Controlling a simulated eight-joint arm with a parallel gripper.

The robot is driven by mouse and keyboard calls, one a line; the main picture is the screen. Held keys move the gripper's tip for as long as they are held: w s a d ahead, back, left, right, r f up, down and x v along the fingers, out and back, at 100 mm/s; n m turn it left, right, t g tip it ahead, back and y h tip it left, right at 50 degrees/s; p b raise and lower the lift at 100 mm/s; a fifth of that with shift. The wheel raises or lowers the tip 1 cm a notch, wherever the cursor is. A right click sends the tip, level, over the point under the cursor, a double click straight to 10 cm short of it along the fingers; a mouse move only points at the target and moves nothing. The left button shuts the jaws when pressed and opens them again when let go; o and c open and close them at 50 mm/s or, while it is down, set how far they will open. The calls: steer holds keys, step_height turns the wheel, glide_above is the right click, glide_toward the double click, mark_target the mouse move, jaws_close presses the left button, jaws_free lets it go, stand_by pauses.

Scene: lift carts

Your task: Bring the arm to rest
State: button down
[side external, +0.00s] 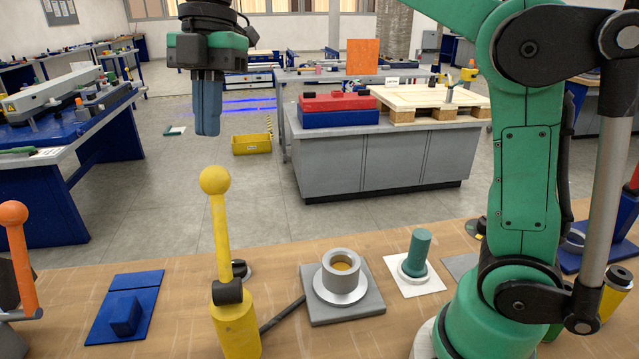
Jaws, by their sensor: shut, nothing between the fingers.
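My gripper (207,105) hangs at the upper left of the side external view, pointing down. Its two blue-grey fingers are together and hold nothing. In the picture it is above the yellow ball-topped lever (220,220), with a visible gap between the fingertips and the ball. My green arm stands at the right, its base on the wooden bench (400,325). The link joining the arm to the gripper runs out of the top of the picture.
On the bench are a blue plate with a block (125,318), a grey socket on a square base (341,278), a teal cylinder on a white plate (415,252) and an orange-balled lever (20,250). Behind stand a grey cabinet (385,160) and a yellow floor bin (251,145).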

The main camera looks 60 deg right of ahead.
steer(key=s+d+f+m+t+h, duration=0.1)
steer(key=s+d+f+m+t, duration=0.25)
steer(key=f+m, duration=0.6)
steer(key=s+d+f+m+t+h, duration=0.2)
steer(key=s+d+f+m+t, duration=0.3)
steer(key=m, duration=0.7)
steer(key=w+a+r+m+g, duration=0.2)
steer(key=w+r+m+g, duration=0.1)
steer(key=w+r, duration=0.3)
steer(key=w+a+r+m+g, duration=0.3)
steer(key=w+r, duration=0.4)
steer(key=r, duration=0.3)
steer(key=shift+r+m+g+y, duration=0.4)
steer(key=shift+m+g, duration=0.15)
steer(key=shift+m, duration=0.1)
step_height(320, 180, down, 9)
steer(key=s+a, duration=0.2)
steer(key=s, duration=0.1)
steer(key=shift+a+r, duration=0.2)
steer(key=shift+a, duration=0.15)
steer(key=shift+r, duration=0.1)
